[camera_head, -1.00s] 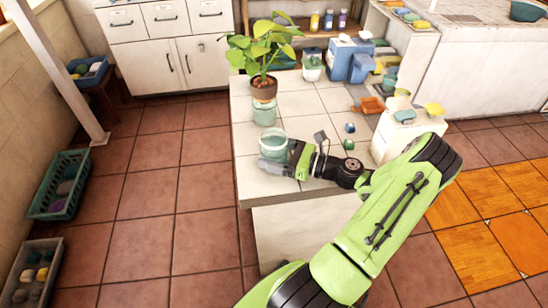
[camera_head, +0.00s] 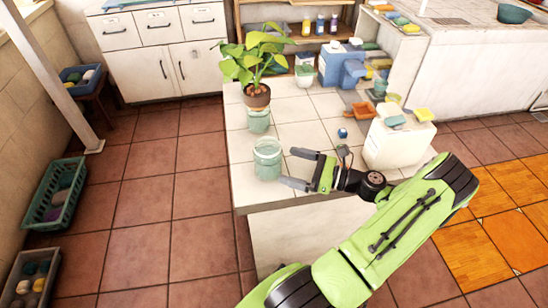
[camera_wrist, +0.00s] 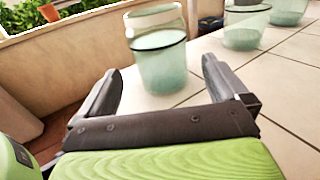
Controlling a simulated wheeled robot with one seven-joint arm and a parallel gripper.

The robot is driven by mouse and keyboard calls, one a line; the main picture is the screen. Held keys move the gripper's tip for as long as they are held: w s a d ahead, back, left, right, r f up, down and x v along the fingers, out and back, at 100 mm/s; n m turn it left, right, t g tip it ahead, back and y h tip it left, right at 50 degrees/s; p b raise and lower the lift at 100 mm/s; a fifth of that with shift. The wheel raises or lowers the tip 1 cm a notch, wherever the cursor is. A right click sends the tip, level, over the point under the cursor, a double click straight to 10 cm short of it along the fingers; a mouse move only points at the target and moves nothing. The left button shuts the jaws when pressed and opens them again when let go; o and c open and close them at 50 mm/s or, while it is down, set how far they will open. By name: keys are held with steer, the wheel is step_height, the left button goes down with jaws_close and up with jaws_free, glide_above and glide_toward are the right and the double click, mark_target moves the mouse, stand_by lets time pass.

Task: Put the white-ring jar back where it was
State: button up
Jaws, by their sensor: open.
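A pale green glass jar (camera_head: 267,160) stands upright on the tiled counter (camera_head: 305,137) near its left front edge. A second similar jar (camera_head: 258,121) stands behind, near the potted plant.
The potted plant (camera_head: 257,92) stands behind the jars. A white box (camera_head: 392,145) with coloured dishes on top stands right of my gripper. A small blue item (camera_head: 342,133) and an orange dish (camera_head: 361,110) lie on the counter.

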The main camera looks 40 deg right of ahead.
steer(key=v, duration=0.4)
steer(key=shift+s+d+p, duration=0.1)
steer(key=shift+s+p, duration=0.15)
steer(key=shift+p, duration=0.05)
